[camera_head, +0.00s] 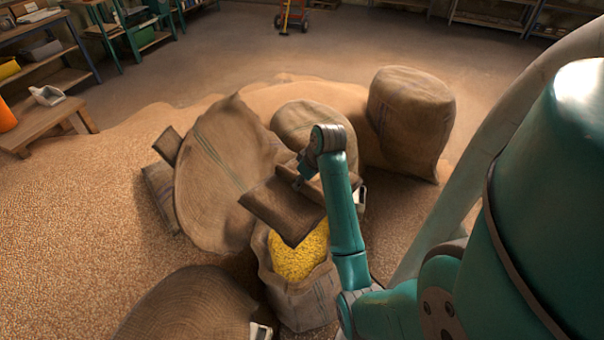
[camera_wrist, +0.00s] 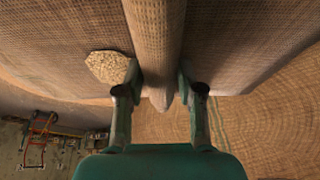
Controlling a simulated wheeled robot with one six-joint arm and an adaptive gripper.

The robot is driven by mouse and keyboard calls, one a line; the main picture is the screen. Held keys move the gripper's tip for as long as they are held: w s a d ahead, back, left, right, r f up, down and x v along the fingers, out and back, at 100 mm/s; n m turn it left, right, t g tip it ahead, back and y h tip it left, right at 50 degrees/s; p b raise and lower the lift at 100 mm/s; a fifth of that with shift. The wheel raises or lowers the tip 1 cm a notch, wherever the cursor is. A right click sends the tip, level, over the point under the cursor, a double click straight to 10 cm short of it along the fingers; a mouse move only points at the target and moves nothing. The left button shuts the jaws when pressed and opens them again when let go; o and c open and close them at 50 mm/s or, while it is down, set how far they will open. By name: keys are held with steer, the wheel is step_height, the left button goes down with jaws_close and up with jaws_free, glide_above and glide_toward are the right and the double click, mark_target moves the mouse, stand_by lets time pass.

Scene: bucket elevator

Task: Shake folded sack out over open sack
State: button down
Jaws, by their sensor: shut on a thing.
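The open sack (camera_head: 309,305) stands upright in the head view, filled with yellow grain (camera_head: 299,252). The folded sack (camera_head: 283,212), brown burlap, hangs tilted in my gripper (camera_head: 301,180) above the open sack's mouth and hides part of it. In the wrist view my gripper (camera_wrist: 160,95) is shut on a fold of the folded sack (camera_wrist: 235,50), with cloth spreading to both sides. Whether anything falls from the folded sack cannot be told.
Large full sacks stand behind, one at the back right (camera_head: 411,120) and a leaning striped one (camera_head: 225,175) at left. Another sack (camera_head: 186,305) lies at front left. Loose grain (camera_head: 75,190) covers the floor at left. A wooden bench (camera_head: 45,124) stands at far left.

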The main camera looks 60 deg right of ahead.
steer(key=r, duration=0.5)
steer(key=shift+w+d+r, duration=0.1)
steer(key=shift+w+d, duration=0.1)
steer(key=shift+d, duration=0.1)
steer(key=f, duration=0.5)
steer(key=shift+s+a+f, duration=0.1)
steer(key=shift+a+f, duration=0.1)
steer(key=shift+f, duration=0.2)
steer(key=shift+d+r, duration=0.1)
steer(key=shift+r, duration=0.1)
